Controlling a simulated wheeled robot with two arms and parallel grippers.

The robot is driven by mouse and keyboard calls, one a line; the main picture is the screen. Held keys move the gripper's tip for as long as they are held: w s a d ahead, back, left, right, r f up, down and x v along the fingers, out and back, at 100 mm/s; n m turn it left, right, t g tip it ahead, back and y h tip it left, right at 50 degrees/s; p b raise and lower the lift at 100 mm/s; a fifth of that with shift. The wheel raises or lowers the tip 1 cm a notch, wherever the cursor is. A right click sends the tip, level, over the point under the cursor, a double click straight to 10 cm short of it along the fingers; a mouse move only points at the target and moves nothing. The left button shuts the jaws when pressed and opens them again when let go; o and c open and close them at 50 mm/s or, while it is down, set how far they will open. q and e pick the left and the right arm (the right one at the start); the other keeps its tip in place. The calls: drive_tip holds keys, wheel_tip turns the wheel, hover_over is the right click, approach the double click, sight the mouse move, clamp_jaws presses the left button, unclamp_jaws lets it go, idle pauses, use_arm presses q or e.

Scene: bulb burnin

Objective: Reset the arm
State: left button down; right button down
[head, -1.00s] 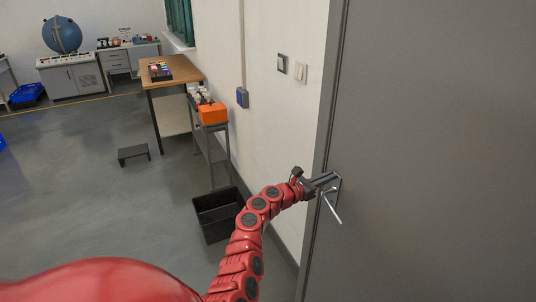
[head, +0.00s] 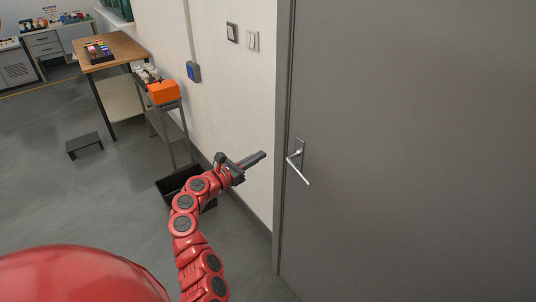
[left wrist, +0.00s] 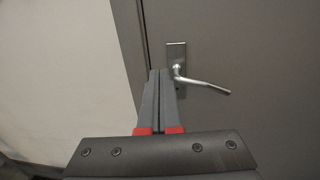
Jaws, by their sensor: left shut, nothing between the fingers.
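My left gripper (head: 254,159) is at the end of my red left arm, in front of the white wall, just left of the door frame. Its fingers are shut with nothing between them. The left wrist view shows the two grey fingers (left wrist: 160,75) pressed together, with red bands at their base. The grey door (head: 400,130) fills the right side and looks closed. Its silver handle (head: 298,169) is right of my fingertips, apart from them, the lever tilted down to the right. The handle also shows in the left wrist view (left wrist: 202,83). My right gripper is not in view.
A black bin (head: 172,187) stands on the floor behind my arm. A metal cart with an orange box (head: 163,92) and a wooden table (head: 105,58) stand along the wall. A dark step stool (head: 84,145) is on the floor, with open floor around it.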

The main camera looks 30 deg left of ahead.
use_arm(q)
drive_tip(key=shift+s+f, duration=0.1)
drive_tip(key=shift+s, duration=0.15)
